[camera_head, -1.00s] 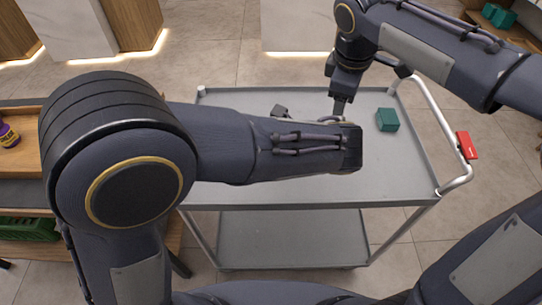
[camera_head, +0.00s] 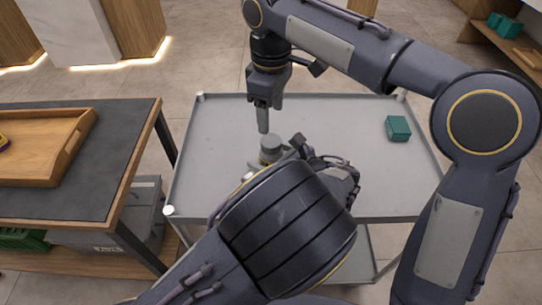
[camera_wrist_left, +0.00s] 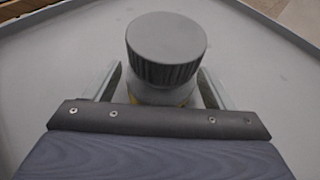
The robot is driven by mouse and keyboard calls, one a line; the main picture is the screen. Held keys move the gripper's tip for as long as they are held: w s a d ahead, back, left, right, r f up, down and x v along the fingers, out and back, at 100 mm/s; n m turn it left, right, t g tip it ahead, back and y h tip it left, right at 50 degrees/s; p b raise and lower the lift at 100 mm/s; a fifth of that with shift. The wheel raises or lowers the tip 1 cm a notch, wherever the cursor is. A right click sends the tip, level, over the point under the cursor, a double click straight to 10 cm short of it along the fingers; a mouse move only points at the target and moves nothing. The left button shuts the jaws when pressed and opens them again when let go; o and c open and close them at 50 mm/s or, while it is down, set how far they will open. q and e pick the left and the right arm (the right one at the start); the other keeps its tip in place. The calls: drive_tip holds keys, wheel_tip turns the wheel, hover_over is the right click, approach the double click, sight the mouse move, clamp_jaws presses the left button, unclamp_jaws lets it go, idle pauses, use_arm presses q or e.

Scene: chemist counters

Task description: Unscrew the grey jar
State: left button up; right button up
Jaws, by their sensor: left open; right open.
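The grey jar (camera_head: 270,150) stands upright on the grey cart top. In the left wrist view its wide ribbed grey lid (camera_wrist_left: 166,48) is on, with a paler body and a bit of yellow below. My left gripper (camera_head: 266,168) is open, low at the jar; in its wrist view a finger shows on each side of the jar body, and contact cannot be told. My left arm hides part of the gripper in the head view. My right gripper (camera_head: 263,128) is open and empty, pointing down just above the lid, its fingers seen edge-on.
A green box (camera_head: 397,128) sits at the cart's right side. The grey cart top (camera_head: 340,115) is otherwise mostly clear. A dark-topped table (camera_head: 120,125) with a wooden tray (camera_head: 70,160) stands to the left.

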use_arm(q)
drive_tip(key=shift+w+a+f, duration=0.25)
drive_tip(key=shift+w+a, duration=0.2)
drive_tip(key=shift+w, duration=0.05)
